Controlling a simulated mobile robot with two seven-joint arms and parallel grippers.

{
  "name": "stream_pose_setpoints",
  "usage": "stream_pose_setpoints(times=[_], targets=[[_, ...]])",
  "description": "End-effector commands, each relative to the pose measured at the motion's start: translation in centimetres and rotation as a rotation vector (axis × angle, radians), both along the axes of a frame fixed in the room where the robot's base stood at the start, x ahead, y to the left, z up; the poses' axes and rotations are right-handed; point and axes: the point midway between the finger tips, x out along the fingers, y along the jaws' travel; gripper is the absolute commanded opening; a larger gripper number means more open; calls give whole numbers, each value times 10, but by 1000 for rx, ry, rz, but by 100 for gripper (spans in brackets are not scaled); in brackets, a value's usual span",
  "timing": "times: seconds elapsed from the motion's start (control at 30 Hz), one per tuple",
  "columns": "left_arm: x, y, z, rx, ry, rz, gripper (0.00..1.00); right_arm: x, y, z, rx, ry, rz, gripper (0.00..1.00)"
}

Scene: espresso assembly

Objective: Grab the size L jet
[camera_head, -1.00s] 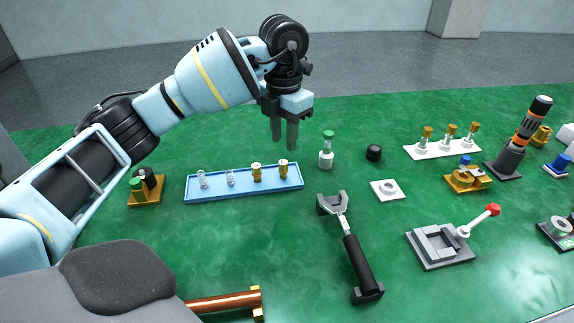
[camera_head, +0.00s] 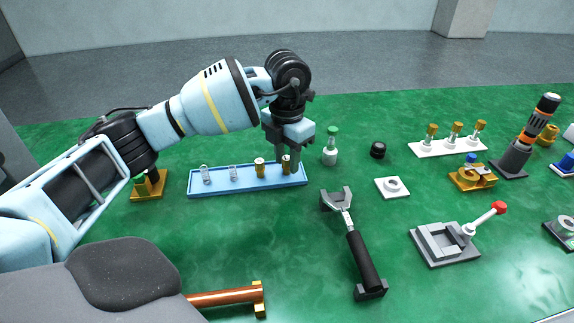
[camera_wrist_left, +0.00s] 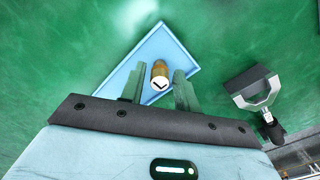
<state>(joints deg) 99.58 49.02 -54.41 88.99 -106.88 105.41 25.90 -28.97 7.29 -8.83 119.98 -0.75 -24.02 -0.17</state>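A brass jet (camera_head: 286,166) stands upright at the right end of the blue tray (camera_head: 225,188). In the left wrist view this jet (camera_wrist_left: 160,74) has a pale top with a dark angular mark like an L. My left gripper (camera_head: 288,168) points down over it. In the left wrist view the fingers of my left gripper (camera_wrist_left: 159,71) are open on either side of the jet, with gaps showing. A second brass jet (camera_head: 260,167) stands just left of it, and two clear pieces (camera_head: 206,174) (camera_head: 234,172) stand farther left. My right gripper is not in view.
A green-topped bottle (camera_head: 331,148) stands close to the right of my left gripper. A portafilter-like handle (camera_head: 358,250) lies in front on the right. A brass stand (camera_head: 150,187) is left of the tray. Green table is clear in front of the tray.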

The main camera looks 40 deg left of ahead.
Motion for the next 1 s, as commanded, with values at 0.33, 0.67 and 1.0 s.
stream_pose_setpoints(times=[0.33,0.67,1.0], targets=[[0,0,-9,1,-1,0,26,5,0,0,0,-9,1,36],[0,0,-9,0,-1,0,0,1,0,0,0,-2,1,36],[1,0,3,0,-3,0,0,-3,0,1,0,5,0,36]])
